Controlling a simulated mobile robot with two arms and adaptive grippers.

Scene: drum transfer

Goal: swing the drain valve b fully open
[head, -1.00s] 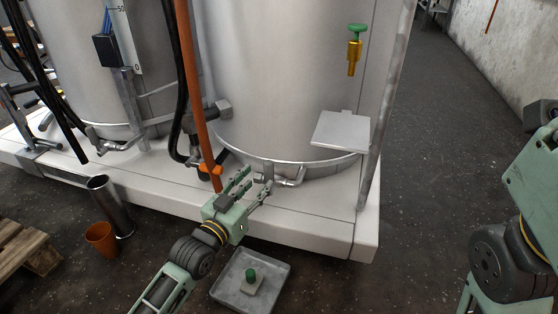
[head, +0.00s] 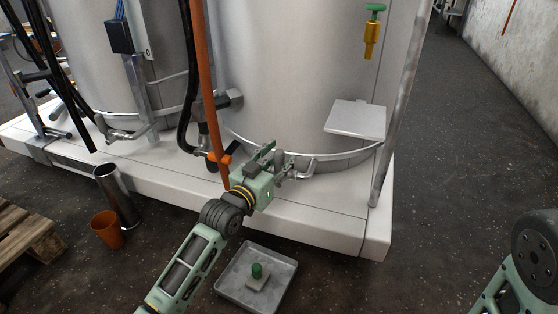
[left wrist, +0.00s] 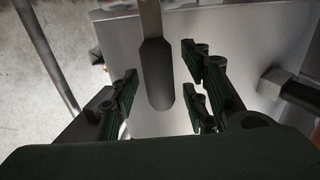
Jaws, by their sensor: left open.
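My left gripper (head: 275,158) is at the foot of the right tank (head: 290,80), in front of the silver drain pipe (head: 305,168). The gripper is open. In the left wrist view, a lever with a flat metal stem and a dark rounded grip (left wrist: 157,75) reaches down between the parted fingers (left wrist: 160,92). I see no finger clearly pressed on it. In the head view the gripper hides this lever and most of the valve body. I can read no letter marking it as valve b. My right gripper is out of the head view.
An orange-handled fitting (head: 219,160) and an orange upright pipe (head: 203,70) stand just left of my gripper. A white plate (head: 355,119) juts from the tank.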

